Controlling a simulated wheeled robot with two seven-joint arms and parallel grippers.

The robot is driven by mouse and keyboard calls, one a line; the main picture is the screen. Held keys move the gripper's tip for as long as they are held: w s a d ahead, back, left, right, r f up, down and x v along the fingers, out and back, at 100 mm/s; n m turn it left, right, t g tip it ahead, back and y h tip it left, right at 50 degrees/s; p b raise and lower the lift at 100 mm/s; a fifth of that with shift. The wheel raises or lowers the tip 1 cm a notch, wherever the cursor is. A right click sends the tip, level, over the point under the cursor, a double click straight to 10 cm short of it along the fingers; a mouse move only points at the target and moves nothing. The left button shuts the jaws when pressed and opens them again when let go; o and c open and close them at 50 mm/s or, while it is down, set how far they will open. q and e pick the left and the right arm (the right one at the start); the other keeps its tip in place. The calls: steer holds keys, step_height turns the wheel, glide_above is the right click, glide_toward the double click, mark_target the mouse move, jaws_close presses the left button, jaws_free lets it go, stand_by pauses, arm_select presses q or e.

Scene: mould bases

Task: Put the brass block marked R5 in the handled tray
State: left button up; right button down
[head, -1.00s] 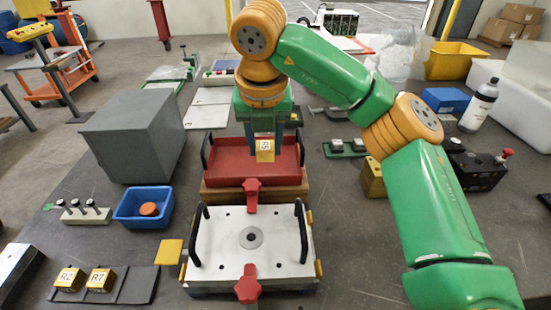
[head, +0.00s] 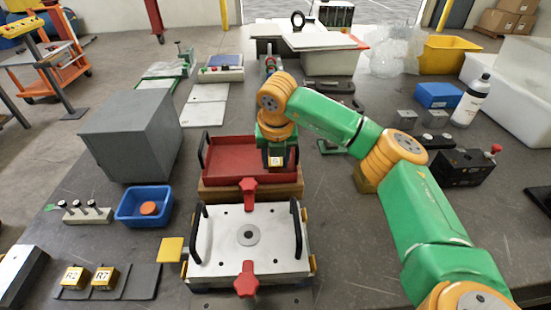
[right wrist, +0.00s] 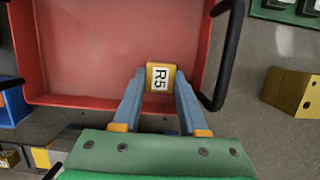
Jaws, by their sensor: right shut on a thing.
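The brass block marked R5 (head: 277,161) is held between the fingers of my right gripper (head: 276,155). In the right wrist view the block (right wrist: 160,78) shows its R5 label upward, with the fingers (right wrist: 156,100) shut on its sides. The red handled tray (head: 235,158) stands behind the white plate, with black handles at its left and right ends. The block appears over the tray's right part, near its front wall and right handle. I cannot tell whether it touches the tray floor. My left gripper is not in view.
A white plate with black handles and red knobs (head: 220,254) stands in front of the tray. A grey box (head: 132,135) and a blue bin (head: 127,212) are to the left. Brass blocks R2 (head: 73,277) and R7 (head: 105,277) sit at the front left.

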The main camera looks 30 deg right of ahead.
steer(key=c, duration=0.7)
jaws_free()
steer(key=shift+c, duration=0.2)
steer(key=shift+r+p, duration=0.3)
steer(key=shift+p, duration=0.05)
steer(key=b+v, duration=0.1)
steer(key=v, duration=1.1)
steer(key=shift+s, duration=0.15)
